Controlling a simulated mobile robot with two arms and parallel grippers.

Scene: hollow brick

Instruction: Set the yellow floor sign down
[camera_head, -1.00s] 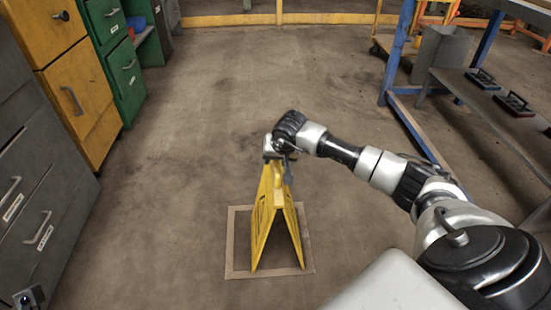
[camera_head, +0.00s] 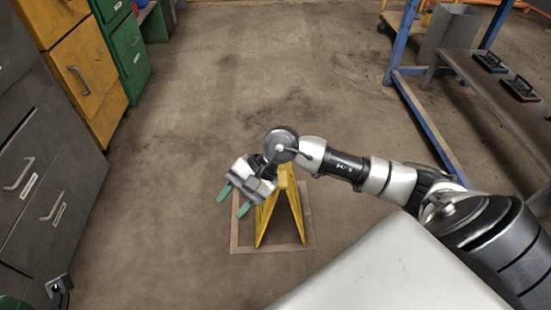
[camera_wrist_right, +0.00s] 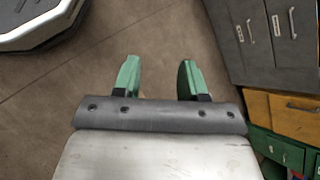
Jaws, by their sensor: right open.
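The yellow floor sign (camera_head: 292,215) stands upright on the floor, its two legs spread in an A shape. It stands inside a tan square outline (camera_head: 308,215) marked on the floor. My right gripper (camera_head: 231,205) is open and empty, with green fingers apart, to the left of the sign. My right wrist hides part of the sign's top. In the right wrist view my open fingers (camera_wrist_right: 160,78) have only bare floor between them, and the sign is not seen there. My left gripper is not clearly in view.
Grey drawers (camera_head: 50,150) and yellow (camera_head: 85,75) and green cabinets (camera_head: 125,50) line the left side. A blue-framed bench (camera_head: 490,95) with a grey shelf stands at the right. The floor between is clear.

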